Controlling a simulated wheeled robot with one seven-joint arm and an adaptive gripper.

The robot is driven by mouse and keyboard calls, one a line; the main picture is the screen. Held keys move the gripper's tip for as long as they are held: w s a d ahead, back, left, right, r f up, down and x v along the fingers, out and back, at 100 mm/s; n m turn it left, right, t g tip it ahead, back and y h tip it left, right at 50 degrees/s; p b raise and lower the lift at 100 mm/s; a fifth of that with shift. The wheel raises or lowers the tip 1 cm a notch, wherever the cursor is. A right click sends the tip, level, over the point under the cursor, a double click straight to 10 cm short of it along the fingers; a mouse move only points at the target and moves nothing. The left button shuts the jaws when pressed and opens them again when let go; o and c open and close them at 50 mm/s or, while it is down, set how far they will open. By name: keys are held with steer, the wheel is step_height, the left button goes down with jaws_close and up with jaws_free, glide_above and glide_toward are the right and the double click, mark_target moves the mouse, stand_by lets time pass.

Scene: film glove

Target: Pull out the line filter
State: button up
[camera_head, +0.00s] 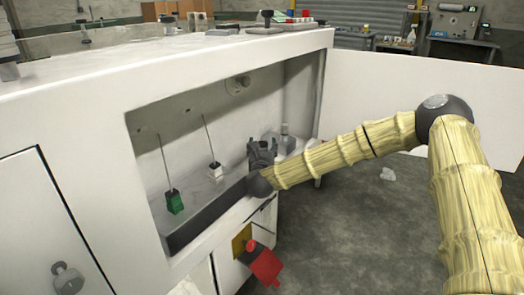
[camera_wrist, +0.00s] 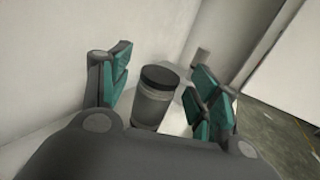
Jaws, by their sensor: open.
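In the wrist view, a grey canister with a dark cap (camera_wrist: 154,97) stands between the two teal-padded fingers of my gripper (camera_wrist: 161,62). It appears to be the line filter, though I see no label. The fingers are open with gaps on both sides of it. In the head view, my gripper (camera_head: 262,146) reaches into the right part of the white cabinet's recess, and it hides the canister there.
A small grey cylinder (camera_head: 287,142) stands right of my gripper. Green (camera_head: 174,202) and white (camera_head: 215,171) blocks on thin rods are to the left in the recess. A red block (camera_head: 265,264) sticks out below. An open white door (camera_head: 385,98) stands at the right.

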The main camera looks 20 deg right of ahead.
steer(key=c, duration=1.1)
steer(key=shift+c, duration=0.2)
steer(key=shift+w+r, duration=0.15)
steer(key=shift+r, duration=0.4)
steer(key=shift+r, duration=0.2)
steer(key=shift+r+p, duration=0.35)
steer(key=shift+r, duration=1.5)
steer(key=shift+r, duration=0.2)
steer(key=shift+r, duration=1.4)
